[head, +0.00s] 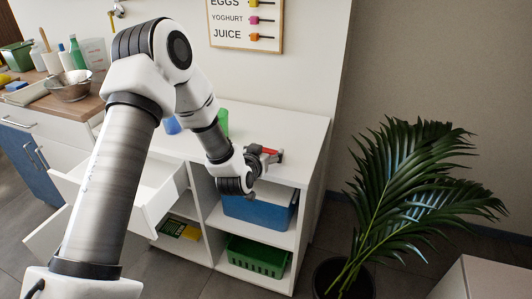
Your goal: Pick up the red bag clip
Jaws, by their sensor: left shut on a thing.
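My left arm reaches in from the left over the white cabinet. My left gripper (262,154) is at the front right of the cabinet top and is shut on the red bag clip (270,151). The clip is a small red bar that sticks out to the right of the dark fingers. I cannot tell whether the clip touches the cabinet top. My right gripper is not in view.
The white cabinet (300,128) has open shelves holding a blue bin (258,213) and a green basket (256,257). White drawers stand open at its left. Green (223,121) and blue (172,126) cups stand behind my arm. A potted palm (405,190) is at right.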

